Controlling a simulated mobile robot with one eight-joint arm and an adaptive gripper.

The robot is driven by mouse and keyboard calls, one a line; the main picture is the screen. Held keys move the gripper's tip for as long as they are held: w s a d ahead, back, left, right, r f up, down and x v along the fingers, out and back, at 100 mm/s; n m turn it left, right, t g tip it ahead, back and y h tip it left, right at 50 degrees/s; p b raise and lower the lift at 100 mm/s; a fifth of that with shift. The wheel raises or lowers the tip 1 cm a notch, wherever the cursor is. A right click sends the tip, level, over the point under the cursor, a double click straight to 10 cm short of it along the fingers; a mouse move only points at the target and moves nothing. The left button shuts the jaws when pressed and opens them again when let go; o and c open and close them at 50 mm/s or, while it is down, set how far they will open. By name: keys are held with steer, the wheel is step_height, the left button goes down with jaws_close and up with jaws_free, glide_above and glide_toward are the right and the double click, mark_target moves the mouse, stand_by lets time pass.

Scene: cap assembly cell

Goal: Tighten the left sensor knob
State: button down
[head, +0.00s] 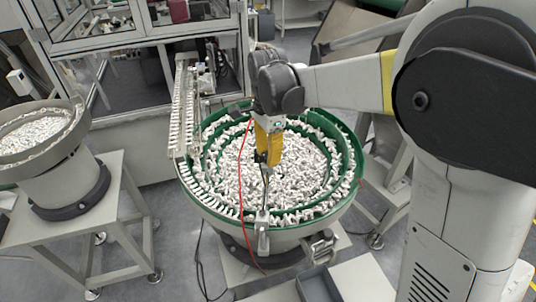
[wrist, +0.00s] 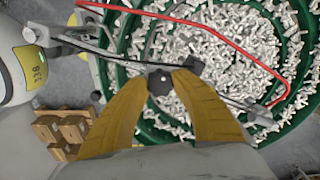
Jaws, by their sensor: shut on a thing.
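My gripper (wrist: 160,80) has its two yellow fingers closed on a small black knob (wrist: 160,82), one fingertip at each side. The knob sits on a thin dark sensor rod and bracket that cross above the green bowl. In the head view my gripper (head: 265,158) points down over the bowl, and its fingertips meet a small dark part there. The fingers and bracket hide most of the knob in that view. I cannot tell how tight the knob is.
The green-rimmed feeder bowl (head: 352,185) is full of white caps. A red cable (head: 243,190) hangs over it, crossing the wrist view too (wrist: 235,45). A linear track (head: 183,110) adjoins at the left. Another feeder (head: 62,165) stands far left. Brown boxes (wrist: 62,130) lie below.

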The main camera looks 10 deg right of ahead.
steer(key=c, duration=1)
jaws_free()
step_height(320, 180, up, 12)
